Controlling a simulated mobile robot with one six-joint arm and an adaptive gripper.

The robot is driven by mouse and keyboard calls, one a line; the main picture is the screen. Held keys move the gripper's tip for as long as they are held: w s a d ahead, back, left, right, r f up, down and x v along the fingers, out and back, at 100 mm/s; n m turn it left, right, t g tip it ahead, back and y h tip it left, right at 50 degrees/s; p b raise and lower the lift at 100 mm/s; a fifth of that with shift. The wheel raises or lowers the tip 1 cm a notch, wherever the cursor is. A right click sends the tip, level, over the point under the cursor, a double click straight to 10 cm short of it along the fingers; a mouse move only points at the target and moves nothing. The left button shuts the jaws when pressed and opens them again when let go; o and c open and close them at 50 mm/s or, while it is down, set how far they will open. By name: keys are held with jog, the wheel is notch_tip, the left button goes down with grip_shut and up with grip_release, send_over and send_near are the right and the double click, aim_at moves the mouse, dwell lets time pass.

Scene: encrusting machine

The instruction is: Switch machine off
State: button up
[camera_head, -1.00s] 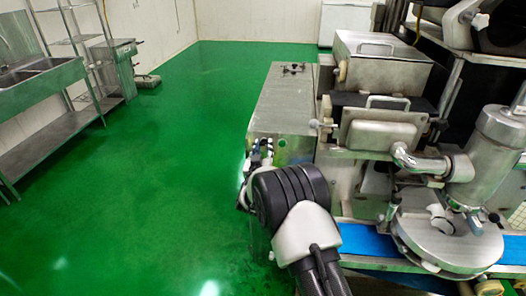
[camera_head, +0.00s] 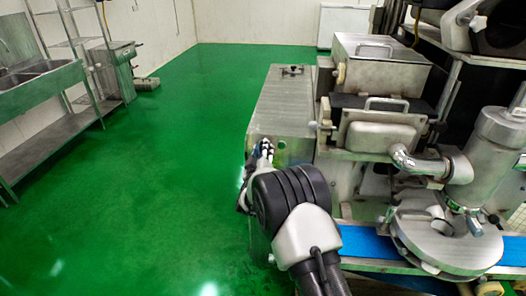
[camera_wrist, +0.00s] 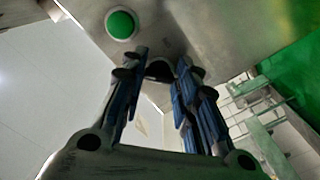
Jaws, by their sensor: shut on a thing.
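The encrusting machine (camera_head: 365,135) stands at the right, a steel body with a side cabinet (camera_head: 283,105). Below the button, a dark knob-like switch (camera_wrist: 160,71) lies between my fingertips. My gripper (camera_wrist: 161,76), with blue-padded fingers, is shut on this dark switch, just beside the green button. In the head view my gripper (camera_head: 262,149) is at the cabinet's near end, and the switch is hidden there.
A blue conveyor belt (camera_head: 365,243) and a round steel plate (camera_head: 450,245) lie at the near right. A steel sink table (camera_head: 45,85) and shelving stand at the left. The green floor (camera_head: 165,170) between is clear. A white chest (camera_head: 344,23) stands at the back.

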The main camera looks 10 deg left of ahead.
dwell(0.3)
jog(key=o, duration=1.1)
jog(key=shift+c, duration=0.2)
jog(key=shift+s, duration=0.1)
jog(key=s, duration=1.1)
jog(key=shift+s+a, duration=0.2)
jog(key=shift+s, duration=0.2)
